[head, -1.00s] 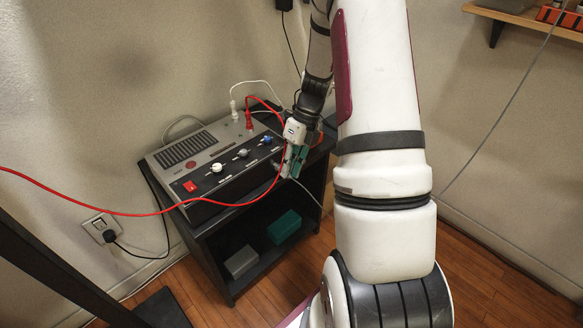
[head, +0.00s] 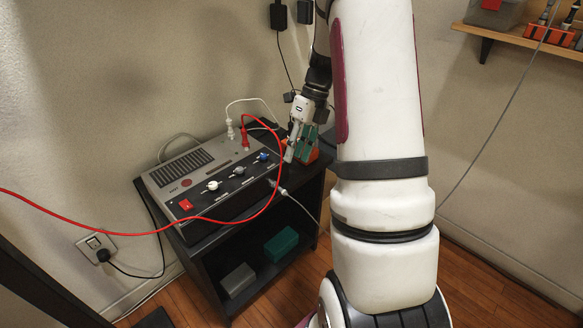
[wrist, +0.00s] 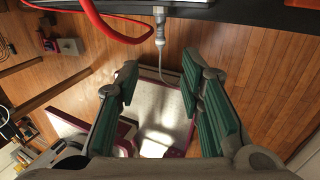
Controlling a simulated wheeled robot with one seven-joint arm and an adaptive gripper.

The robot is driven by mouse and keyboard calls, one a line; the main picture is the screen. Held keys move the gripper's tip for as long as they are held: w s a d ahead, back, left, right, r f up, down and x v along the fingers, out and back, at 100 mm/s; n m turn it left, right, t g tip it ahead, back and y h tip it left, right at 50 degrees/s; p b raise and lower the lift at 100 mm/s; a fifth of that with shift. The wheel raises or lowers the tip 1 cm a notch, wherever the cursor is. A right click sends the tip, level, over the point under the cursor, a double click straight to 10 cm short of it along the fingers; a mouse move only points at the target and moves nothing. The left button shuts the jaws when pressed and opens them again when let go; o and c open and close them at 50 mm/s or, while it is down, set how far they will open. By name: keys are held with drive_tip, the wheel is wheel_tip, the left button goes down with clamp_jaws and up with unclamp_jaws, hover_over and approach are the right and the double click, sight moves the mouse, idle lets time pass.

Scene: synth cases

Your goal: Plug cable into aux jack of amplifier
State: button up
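The amplifier (head: 187,172), a grey box with a black front panel, sits on a black stand. The cable's slim metal plug (head: 279,187) meets the right part of its front side, and its thin grey cable (head: 301,207) hangs away to the lower right. In the wrist view the plug (wrist: 159,27) points up to the dark front edge, with the cable hanging below. How deep it sits in the jack, I cannot tell. My gripper (head: 299,155) is to the right of the plug and apart from it. In the wrist view my gripper (wrist: 160,78) has its green-padded fingers wide open, empty.
A red cable (head: 275,165) loops from the amplifier's top across its front, close to the plug. A white connector (head: 230,128) stands beside it. The stand's lower shelf holds a grey box (head: 238,280) and a teal box (head: 282,243). A wall shelf (head: 515,38) is at upper right.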

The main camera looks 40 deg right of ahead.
drive_tip(key=shift+v, duration=0.9)
